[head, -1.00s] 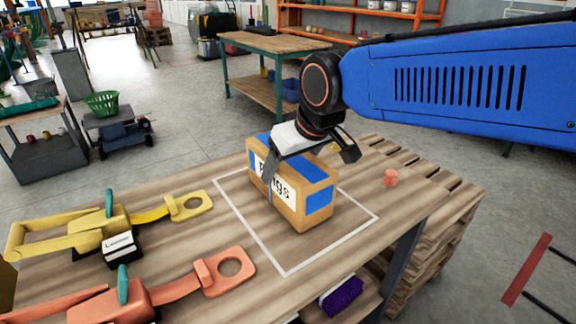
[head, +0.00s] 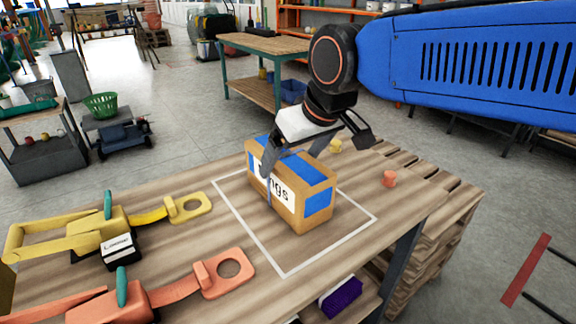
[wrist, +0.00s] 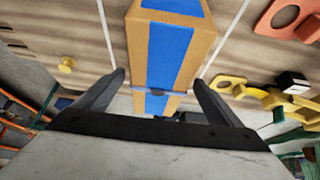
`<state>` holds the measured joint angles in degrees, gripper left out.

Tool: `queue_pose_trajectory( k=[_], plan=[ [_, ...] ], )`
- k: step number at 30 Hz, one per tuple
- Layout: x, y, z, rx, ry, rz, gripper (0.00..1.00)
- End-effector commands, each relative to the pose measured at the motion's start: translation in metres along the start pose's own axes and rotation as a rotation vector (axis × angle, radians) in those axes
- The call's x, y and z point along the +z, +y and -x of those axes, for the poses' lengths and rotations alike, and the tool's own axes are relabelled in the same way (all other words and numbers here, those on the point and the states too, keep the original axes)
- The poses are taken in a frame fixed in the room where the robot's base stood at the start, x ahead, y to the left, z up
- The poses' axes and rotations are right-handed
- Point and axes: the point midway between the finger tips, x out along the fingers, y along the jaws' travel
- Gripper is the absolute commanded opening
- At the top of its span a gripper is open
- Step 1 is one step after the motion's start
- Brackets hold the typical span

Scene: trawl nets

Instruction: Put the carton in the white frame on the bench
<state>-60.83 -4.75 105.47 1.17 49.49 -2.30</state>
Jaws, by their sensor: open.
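The carton (head: 317,207) is a brown box with blue patches and a white label with dark letters. It rests on the bench (head: 205,262), inside the white frame (head: 328,252) marked on the top, towards the frame's back part. My gripper (head: 298,172) is open, with its fingers at the carton's upper part, one on each side. In the wrist view the carton (wrist: 168,58) lies between and beyond the two spread fingertips (wrist: 158,80), with gaps beside it. The carton's far side is hidden.
A yellow tool (head: 100,225) and an orange tool (head: 130,298) lie on the bench at left. A small orange piece (head: 389,179) and a yellow piece (head: 335,146) stand behind and right of the carton. A purple item (head: 341,296) sits below the bench top.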

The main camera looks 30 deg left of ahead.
Motion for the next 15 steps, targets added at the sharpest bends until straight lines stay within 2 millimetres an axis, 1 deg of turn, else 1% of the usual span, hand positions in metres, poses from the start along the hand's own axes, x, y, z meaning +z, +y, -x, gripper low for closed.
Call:
queue_pose_trajectory(
  k=[1,6,10,15],
  plan=[
    [-0.001,0.000,0.012,0.000,0.005,0.000,0.89],
    [-0.001,0.000,0.043,0.000,0.003,0.000,0.89],
    [-0.001,0.000,0.061,0.000,0.003,0.000,0.89],
    [0.000,0.000,0.074,0.000,0.001,0.000,0.89]
  ],
)
